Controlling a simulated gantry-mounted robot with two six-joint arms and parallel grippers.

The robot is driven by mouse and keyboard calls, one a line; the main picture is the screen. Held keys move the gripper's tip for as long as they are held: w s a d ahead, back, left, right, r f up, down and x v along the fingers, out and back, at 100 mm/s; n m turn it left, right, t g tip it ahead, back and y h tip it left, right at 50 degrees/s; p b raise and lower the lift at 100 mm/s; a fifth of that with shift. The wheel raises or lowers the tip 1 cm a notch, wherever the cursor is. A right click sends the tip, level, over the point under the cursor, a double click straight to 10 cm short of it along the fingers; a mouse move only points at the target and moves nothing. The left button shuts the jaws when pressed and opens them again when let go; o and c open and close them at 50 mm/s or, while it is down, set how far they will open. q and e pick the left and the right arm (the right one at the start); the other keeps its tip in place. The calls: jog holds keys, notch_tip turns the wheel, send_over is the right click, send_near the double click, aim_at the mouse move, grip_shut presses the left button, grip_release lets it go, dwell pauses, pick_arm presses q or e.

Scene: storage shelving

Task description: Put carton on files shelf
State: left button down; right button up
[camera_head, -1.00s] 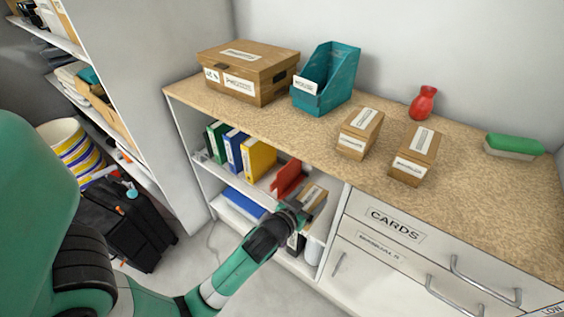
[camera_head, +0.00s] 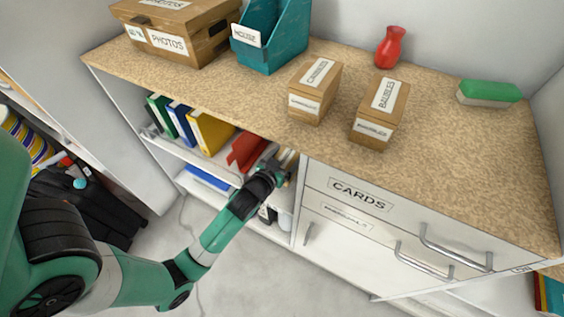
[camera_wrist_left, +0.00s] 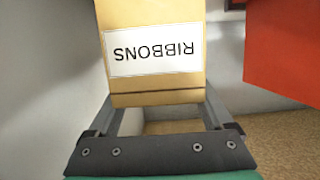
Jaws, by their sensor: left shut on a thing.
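My left gripper (camera_head: 280,168) reaches into the upper compartment of the open shelf below the countertop. In the left wrist view, its fingers (camera_wrist_left: 163,115) are shut on a tan carton (camera_wrist_left: 150,92) labelled RIBBONS, which appears upside down. In the head view the carton is mostly hidden behind the gripper. The files shelf (camera_head: 172,148) holds green, blue and yellow binders (camera_head: 212,133) at its left. A red object (camera_head: 246,151) stands between the binders and my gripper; it also shows in the left wrist view (camera_wrist_left: 285,55). I cannot tell whether the carton touches the shelf.
The countertop (camera_head: 235,110) above carries a PHOTOS box (camera_head: 170,44), a teal holder (camera_head: 272,55), two small cartons (camera_head: 312,100), a red vase (camera_head: 390,47) and a green-topped brush (camera_head: 488,93). The CARDS drawer (camera_head: 360,195) is right of the shelf. A blue item (camera_head: 207,180) lies below.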

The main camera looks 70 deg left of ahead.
pick_arm(q)
jog(key=shift+f+b, duration=1.05)
jog(key=shift+f, duration=0.8)
jog(key=shift+w+r, duration=0.1)
jog(key=shift+r, duration=0.05)
grip_release()
jog(key=shift+f, duration=0.25)
jog(key=shift+r, duration=0.15)
jog(key=shift+s+d+r, duration=0.1)
jog(key=shift+s+d, duration=0.05)
jog(key=shift+s, duration=0.05)
jog(key=p+v, duration=0.2)
jog(key=v, duration=0.9)
jog(key=shift+s+p, duration=0.2)
jog(key=shift+p, duration=0.1)
